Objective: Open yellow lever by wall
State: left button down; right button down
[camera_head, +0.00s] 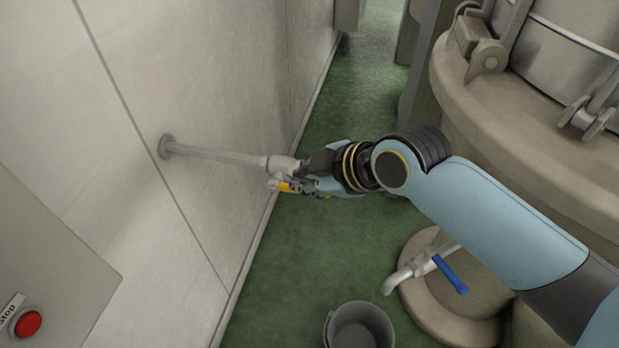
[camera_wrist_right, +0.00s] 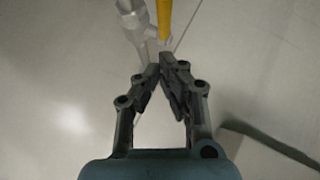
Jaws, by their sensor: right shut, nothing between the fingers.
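A grey pipe (camera_head: 215,154) comes out of the wall on the left and ends in a valve. The yellow lever (camera_head: 287,187) is on that valve, partly hidden by my right gripper in the head view. In the right wrist view the yellow lever (camera_wrist_right: 165,18) runs up from the valve (camera_wrist_right: 140,28) just beyond the fingertips. My right gripper (camera_head: 300,183) is at the lever, with its fingers shut (camera_wrist_right: 162,66) and nothing between them. Whether the fingertips touch the lever I cannot tell. My left gripper is not in view.
A large tank (camera_head: 540,130) stands on the right. Below it a pipe with a blue lever (camera_head: 450,274) sticks out. A grey bucket (camera_head: 359,326) stands on the green floor (camera_head: 300,255). A red stop button (camera_head: 28,323) is on a panel at lower left.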

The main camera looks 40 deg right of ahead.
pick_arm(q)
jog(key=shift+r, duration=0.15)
pick_arm(e)
jog(key=f, duration=0.1)
jog(key=d+f, duration=0.1)
jog(key=f, duration=0.1)
jog(key=shift+w+d, duration=0.35)
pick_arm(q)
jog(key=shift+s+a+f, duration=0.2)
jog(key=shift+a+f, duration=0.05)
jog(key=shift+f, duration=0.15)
pick_arm(e)
jog(key=shift+s+d+f, duration=0.1)
jog(key=shift+f, duration=0.35)
jog(key=shift+s+d+f, duration=0.1)
jog(key=shift+f, duration=0.35)
